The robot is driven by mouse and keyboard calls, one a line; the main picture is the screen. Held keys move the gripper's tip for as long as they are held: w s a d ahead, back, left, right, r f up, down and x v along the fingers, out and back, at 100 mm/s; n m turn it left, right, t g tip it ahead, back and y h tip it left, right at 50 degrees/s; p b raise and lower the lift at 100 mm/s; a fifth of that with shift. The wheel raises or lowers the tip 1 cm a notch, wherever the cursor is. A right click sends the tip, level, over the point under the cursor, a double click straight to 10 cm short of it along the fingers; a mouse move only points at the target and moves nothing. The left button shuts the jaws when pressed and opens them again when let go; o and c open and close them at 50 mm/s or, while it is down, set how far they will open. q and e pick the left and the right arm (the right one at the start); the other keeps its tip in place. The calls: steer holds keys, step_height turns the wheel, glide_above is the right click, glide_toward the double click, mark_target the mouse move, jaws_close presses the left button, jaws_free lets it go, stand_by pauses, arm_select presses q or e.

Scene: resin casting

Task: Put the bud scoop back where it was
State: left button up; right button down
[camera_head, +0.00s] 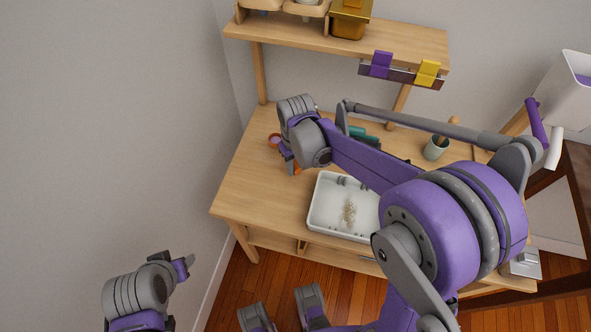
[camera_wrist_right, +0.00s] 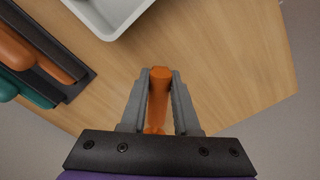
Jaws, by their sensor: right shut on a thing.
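My right gripper (camera_head: 290,164) is over the left part of the wooden workbench. In the right wrist view its two fingers (camera_wrist_right: 159,82) are shut on a slim orange piece, which I take to be the bud scoop (camera_wrist_right: 158,97). A bit of the scoop's orange also shows below the gripper in the head view (camera_head: 297,170); the rest of it is hidden. A dark rack (camera_wrist_right: 75,86) with orange and teal handles lies to the left in the wrist view. My left gripper (camera_head: 184,266) hangs off the bench at lower left; its opening is unclear.
A white tray (camera_head: 316,207) with pale dried material stands on the bench (camera_head: 240,190), right of the right gripper. A small reddish round container (camera_head: 274,141) sits behind-left. A grey-green cup (camera_head: 435,151) holds tools. A shelf (camera_head: 300,35) overhangs the back. The bench's front-left corner is clear.

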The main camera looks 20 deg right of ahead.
steer(key=shift+f, duration=1.35)
steer(key=shift+f, duration=0.1)
steer(key=c, duration=0.6)
jaws_free()
steer(key=shift+c, duration=0.2)
